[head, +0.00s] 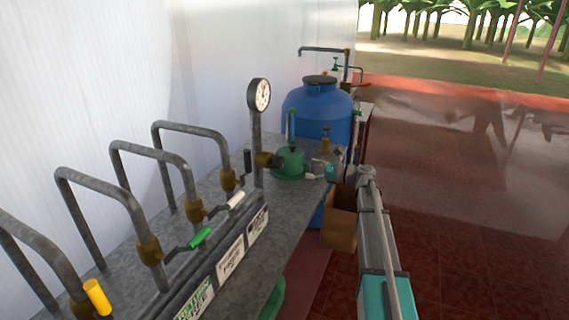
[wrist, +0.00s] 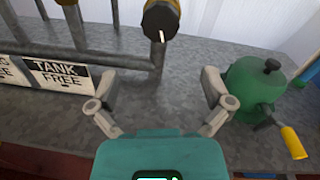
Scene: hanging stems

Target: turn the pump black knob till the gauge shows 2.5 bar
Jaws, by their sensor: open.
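A dark round knob (wrist: 161,18) with a white mark on its face sits on a brass body at the top of the wrist view, beyond my fingertips; its brass body (head: 264,159) shows in the head view beside the gauge post. A green pump (head: 289,163) with a small black cap on top stands to its right; it also shows in the wrist view (wrist: 250,85). I cannot tell for certain which black part is the pump knob. The round white gauge (head: 261,95) tops a grey post; its reading is too small to read. My gripper (wrist: 158,80) is open and empty, apart from the knob.
Bent grey pipes with brass valves and coloured levers (head: 200,238) line the metal bench at left. A "TANK FREE" sign (wrist: 59,77) is left of my gripper. A blue tank (head: 318,112) stands behind the pump. A yellow-handled lever (wrist: 293,143) sits right of my gripper.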

